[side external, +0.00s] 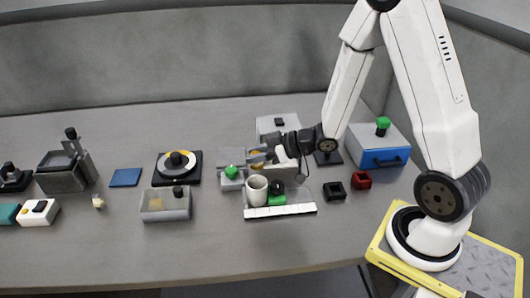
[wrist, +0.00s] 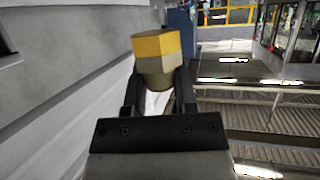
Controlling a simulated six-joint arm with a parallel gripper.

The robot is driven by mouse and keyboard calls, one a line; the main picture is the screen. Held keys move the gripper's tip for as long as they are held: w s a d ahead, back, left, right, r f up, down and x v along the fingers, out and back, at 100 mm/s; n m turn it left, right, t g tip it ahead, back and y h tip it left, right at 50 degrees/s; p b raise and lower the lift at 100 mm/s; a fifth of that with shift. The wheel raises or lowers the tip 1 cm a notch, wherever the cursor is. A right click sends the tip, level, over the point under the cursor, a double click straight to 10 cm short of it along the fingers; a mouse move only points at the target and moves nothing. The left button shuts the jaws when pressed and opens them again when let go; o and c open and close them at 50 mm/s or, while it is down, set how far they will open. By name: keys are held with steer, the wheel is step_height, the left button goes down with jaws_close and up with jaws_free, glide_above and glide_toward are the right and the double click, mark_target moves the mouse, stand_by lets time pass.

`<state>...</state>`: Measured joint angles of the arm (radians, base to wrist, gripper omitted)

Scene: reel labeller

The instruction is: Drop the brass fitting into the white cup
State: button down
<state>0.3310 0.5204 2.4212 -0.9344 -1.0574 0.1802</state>
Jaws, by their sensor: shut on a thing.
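The white cup (side external: 257,189) stands upright on the table in the side view, behind a white strip. My gripper (side external: 262,156) is above and behind the cup in that picture, reaching in from the right with its fingers pointing left. In the wrist view my gripper (wrist: 157,85) is shut on the brass fitting (wrist: 157,52), which has a yellow hexagonal end and a duller round body. Only a small yellowish part of the fitting (side external: 256,160) shows in the side view. The cup does not show in the wrist view.
A green button (side external: 232,172) on a grey block is just left of the cup. A green item (side external: 277,199) is beside it on the right. A white strip (side external: 280,211) lies in front. A clear bin (side external: 165,204) is to the left, a blue box (side external: 378,150) to the right.

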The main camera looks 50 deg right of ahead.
mark_target(258, 167)
steer(key=shift+f, duration=0.15)
steer(key=shift+f, duration=2)
steer(key=shift+c, duration=1.6)
jaws_free()
steer(key=shift+s+d, duration=0.1)
steer(key=v, duration=0.7)
steer(key=shift+s, duration=0.25)
steer(key=shift+w+d+r, duration=0.1)
steer(key=shift+d, duration=0.05)
